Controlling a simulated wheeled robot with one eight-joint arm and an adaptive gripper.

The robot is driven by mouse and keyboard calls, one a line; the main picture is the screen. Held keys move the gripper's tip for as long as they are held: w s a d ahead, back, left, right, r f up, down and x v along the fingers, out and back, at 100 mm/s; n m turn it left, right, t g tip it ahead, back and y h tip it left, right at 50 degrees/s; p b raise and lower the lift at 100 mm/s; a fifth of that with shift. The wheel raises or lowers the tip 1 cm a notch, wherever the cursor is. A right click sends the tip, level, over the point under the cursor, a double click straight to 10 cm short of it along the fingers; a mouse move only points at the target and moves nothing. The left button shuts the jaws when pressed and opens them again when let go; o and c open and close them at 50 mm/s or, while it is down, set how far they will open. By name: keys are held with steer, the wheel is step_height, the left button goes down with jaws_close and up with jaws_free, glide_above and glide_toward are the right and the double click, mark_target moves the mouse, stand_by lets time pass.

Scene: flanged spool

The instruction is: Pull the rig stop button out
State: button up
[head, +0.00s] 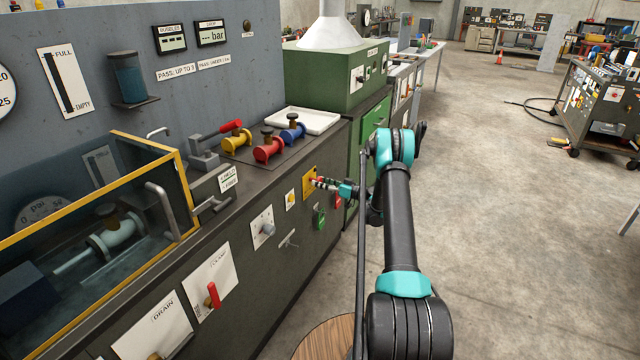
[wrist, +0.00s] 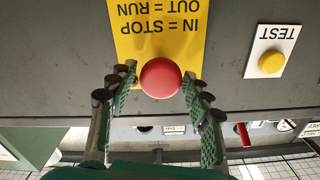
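The rig stop button is a round red knob (wrist: 160,78) on a yellow plate (wrist: 150,25) lettered "IN = STOP, OUT = RUN", upside down in the wrist view. My gripper (wrist: 159,73) has a finger on each side of the knob, spread apart, with the knob between the tips. Narrow gaps seem to show, and I cannot tell whether either finger touches it. In the head view my gripper (head: 320,183) reaches the yellow plate (head: 308,180) on the bench front and hides the knob.
A yellow TEST button (wrist: 271,62) on a white plate is beside the stop plate. A grey knob plate (head: 262,228), a T-handle (head: 288,240) and a red lever (head: 213,295) also stick out from the bench front. The floor to the right (head: 520,220) is clear.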

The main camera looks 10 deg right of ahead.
steer(key=shift+o, duration=0.6)
steer(key=v, duration=1.2)
steer(key=shift+a+r, duration=0.1)
